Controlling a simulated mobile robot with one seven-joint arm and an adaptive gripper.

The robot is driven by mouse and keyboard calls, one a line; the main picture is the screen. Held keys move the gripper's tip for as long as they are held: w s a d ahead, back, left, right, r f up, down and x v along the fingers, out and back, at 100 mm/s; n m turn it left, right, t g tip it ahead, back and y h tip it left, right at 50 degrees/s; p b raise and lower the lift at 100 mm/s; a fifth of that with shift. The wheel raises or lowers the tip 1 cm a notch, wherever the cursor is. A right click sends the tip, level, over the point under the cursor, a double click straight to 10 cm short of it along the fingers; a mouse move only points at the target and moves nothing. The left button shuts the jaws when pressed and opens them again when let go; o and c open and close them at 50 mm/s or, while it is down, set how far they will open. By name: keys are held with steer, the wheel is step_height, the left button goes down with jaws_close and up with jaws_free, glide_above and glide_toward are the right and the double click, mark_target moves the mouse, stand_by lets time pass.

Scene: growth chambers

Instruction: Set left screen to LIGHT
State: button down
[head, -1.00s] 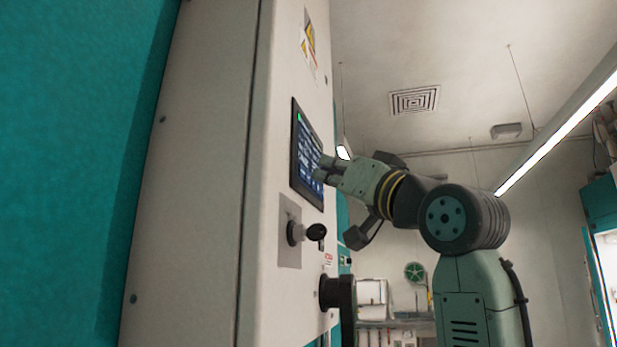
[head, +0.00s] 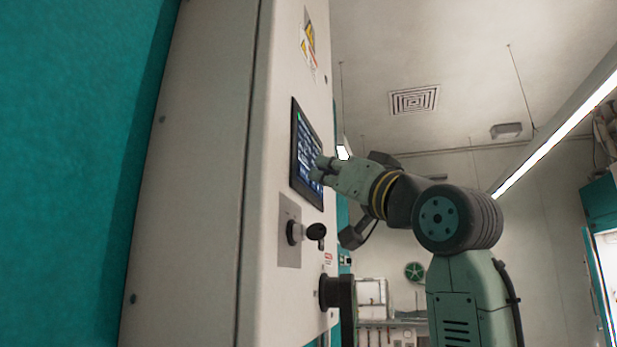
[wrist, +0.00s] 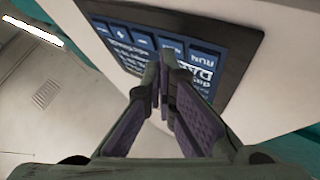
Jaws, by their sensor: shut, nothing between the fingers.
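The screen (head: 303,146) is a dark-framed touch panel set in the pale cabinet front, seen at a steep angle in the head view. In the wrist view the screen (wrist: 180,48) shows blue buttons; one reads RUN, and large text beside it looks like "DAR", partly hidden by the fingers. My gripper (head: 317,170) is shut and empty, its fingertips right at the screen's right side. In the wrist view my gripper (wrist: 164,75) points at the screen's lower part. I cannot tell whether the tips touch the glass.
Below the screen a black key switch or knob (head: 314,232) sticks out from a grey plate. A dark handle (head: 338,292) juts out lower down. A warning sticker (head: 308,42) is above. The room to the right of my arm looks free.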

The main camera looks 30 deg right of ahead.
steer(key=shift+s+d, duration=0.1)
steer(key=shift+s, duration=0.05)
steer(key=shift+s+d, duration=0.4)
steer(key=s+d, duration=0.3)
steer(key=shift+s+d, duration=0.1)
steer(key=shift+s, duration=0.3)
steer(key=shift+s+f, duration=0.1)
stand_by(1.1)
